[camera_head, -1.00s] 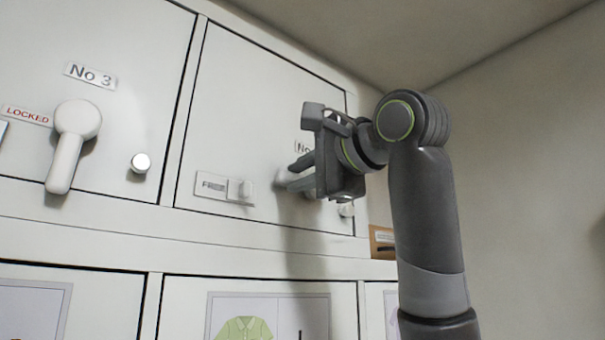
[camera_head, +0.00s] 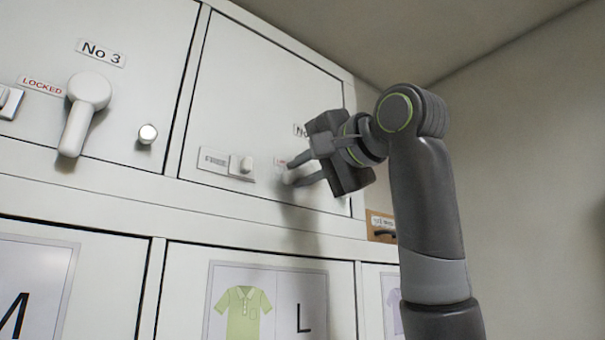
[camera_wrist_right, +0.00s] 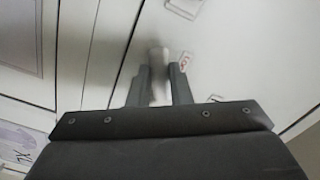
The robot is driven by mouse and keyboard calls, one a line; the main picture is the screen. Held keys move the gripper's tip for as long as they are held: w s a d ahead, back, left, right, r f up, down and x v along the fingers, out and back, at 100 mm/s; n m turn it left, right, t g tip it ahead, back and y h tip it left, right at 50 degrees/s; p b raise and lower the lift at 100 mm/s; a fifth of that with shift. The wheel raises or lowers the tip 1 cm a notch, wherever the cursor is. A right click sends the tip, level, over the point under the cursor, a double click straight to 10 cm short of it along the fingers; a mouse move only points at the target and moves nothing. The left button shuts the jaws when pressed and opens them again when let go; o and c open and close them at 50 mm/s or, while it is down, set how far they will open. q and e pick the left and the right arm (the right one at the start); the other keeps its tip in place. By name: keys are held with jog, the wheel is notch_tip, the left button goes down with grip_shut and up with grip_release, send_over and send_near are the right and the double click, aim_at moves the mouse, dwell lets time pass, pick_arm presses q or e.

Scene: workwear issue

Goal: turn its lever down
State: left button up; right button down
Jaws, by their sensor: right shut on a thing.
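The white lever (camera_head: 289,177) is on the right-hand upper locker door (camera_head: 255,100), low on the door. My right gripper (camera_head: 300,172) is shut on it, and the gripper and fingers hide much of it. In the right wrist view the lever (camera_wrist_right: 158,72) stands between the two dark fingertips of my right gripper (camera_wrist_right: 158,78). The door's number plate (camera_head: 301,130) is partly hidden by the gripper. My left gripper is not in view.
The No 3 door at left has its own white lever (camera_head: 80,115), hanging down, beside a LOCKED label (camera_head: 42,86) and a round knob (camera_head: 148,133). A small slide plate (camera_head: 227,163) is left of my gripper. Lower doors carry a green shirt picture (camera_head: 243,312).

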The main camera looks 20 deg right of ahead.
jog(key=n, duration=0.1)
jog(key=f+n+b, duration=0.1)
jog(key=n, duration=0.1)
jog(key=shift+w+d+f, duration=0.15)
jog(key=shift+d+f, duration=0.1)
jog(key=shift+d, duration=0.15)
jog(key=n, duration=0.1)
jog(key=d+n+b, duration=0.1)
jog(key=shift+w+f+n, duration=0.2)
jog(key=shift+f+n, duration=0.1)
jog(key=shift+f, duration=0.1)
jog(key=n, duration=0.1)
jog(key=d+n, duration=0.1)
jog(key=shift+w+d+f+n, duration=0.1)
jog(key=shift+w+f+n, duration=0.15)
jog(key=shift+n, duration=0.05)
jog(key=shift+w+d+f+n, duration=0.1)
jog(key=shift+d+n, duration=0.2)
jog(key=shift+n, duration=0.35)
jog(key=shift+w+d+r+n, duration=0.1)
jog(key=shift+d+n, duration=0.15)
jog(key=shift+n, duration=0.45)
jog(key=shift+w+d+f+n, duration=0.1)
jog(key=shift+d+n, duration=0.2)
jog(key=shift+n, duration=0.35)
jog(key=c, duration=1.3)
grip_release()
